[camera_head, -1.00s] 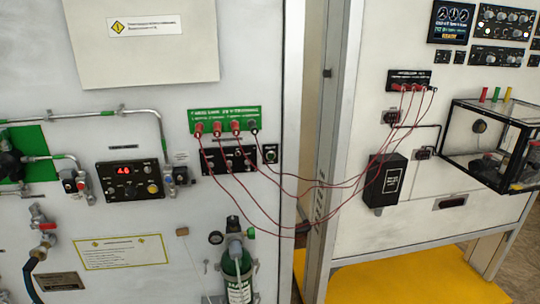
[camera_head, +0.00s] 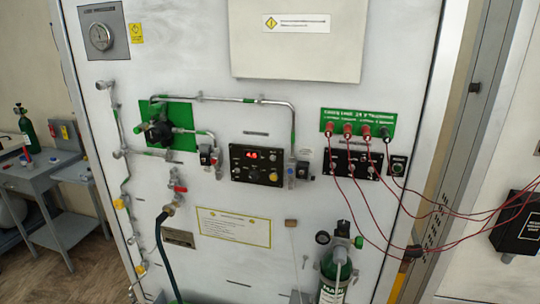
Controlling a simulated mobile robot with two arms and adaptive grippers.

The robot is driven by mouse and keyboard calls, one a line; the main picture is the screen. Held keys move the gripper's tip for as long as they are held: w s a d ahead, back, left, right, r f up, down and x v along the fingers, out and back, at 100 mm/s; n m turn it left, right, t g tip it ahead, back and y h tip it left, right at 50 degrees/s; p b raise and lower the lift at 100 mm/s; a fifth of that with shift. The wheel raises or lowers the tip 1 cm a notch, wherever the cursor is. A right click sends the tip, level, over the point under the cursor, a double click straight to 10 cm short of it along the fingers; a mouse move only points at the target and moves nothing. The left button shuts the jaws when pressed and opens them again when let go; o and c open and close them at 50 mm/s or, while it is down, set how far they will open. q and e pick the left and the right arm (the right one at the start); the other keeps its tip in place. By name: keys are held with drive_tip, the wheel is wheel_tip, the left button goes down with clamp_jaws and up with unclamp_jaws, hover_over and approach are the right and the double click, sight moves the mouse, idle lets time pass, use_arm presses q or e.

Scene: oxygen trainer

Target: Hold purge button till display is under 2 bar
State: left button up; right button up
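The black control box (camera_head: 257,165) is on the white panel, left of the red cables. Its small display (camera_head: 261,155) shows red digits, too small to read surely in this view. A yellow round button (camera_head: 273,177) is at the box's lower right; its label is not legible, so I cannot tell whether it is the purge button. Neither of my grippers is in view, and nothing touches the box.
A green plate (camera_head: 358,122) with red plugs and hanging red cables is to the right. A green cylinder (camera_head: 335,270) stands below. A grey workbench (camera_head: 55,168) stands at the far left.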

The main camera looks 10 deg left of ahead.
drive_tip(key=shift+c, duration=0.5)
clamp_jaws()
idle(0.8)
